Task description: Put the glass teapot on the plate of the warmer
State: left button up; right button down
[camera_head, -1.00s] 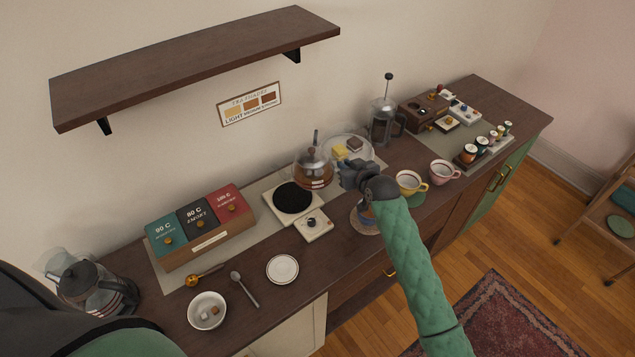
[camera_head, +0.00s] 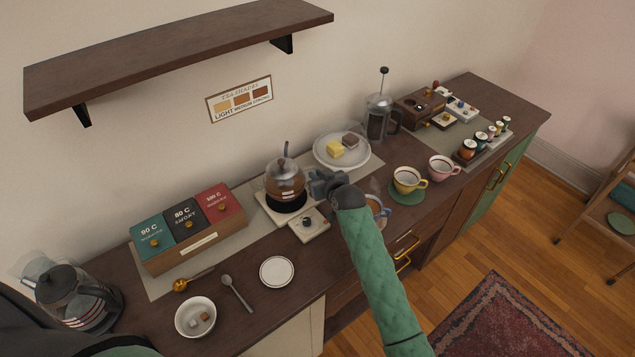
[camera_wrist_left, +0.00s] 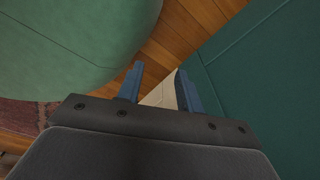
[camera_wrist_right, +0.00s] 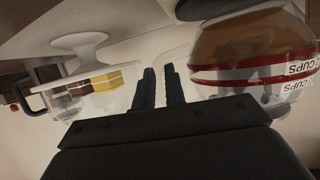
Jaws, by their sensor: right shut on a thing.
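The glass teapot (camera_head: 284,183), with amber tea and a dark lid, is upright over the black plate (camera_head: 292,206) of the warmer (camera_head: 269,214). The plate's front part shows below it; I cannot tell whether the pot touches it. My right gripper (camera_head: 314,184) is at the pot's right side, shut on it; the held part is hard to see. In the right wrist view the teapot (camera_wrist_right: 250,62), with red bands, is right of the nearly closed fingers (camera_wrist_right: 160,88). My left gripper (camera_wrist_left: 160,88) is open and empty in the left wrist view, beside green surfaces.
A cake plate (camera_head: 341,163) and a French press (camera_head: 379,120) stand right of the warmer. A tea box (camera_head: 190,235) is to its left. A saucer (camera_head: 277,271) lies in front.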

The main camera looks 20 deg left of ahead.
jog(key=shift+f, duration=0.55)
pick_arm(q)
jog(key=shift+w+d+r, duration=0.1)
jog(key=shift+w+d, duration=0.05)
jog(key=shift+w, duration=0.45)
jog(key=shift+w+d, duration=0.15)
jog(key=shift+w, duration=0.4)
jog(key=shift+b, duration=0.3)
pick_arm(e)
jog(key=c, duration=1.5)
grip_release()
jog(key=shift+f, duration=0.15)
pick_arm(q)
jog(key=shift+d, duration=0.1)
pick_arm(e)
jog(key=shift+o, duration=0.2)
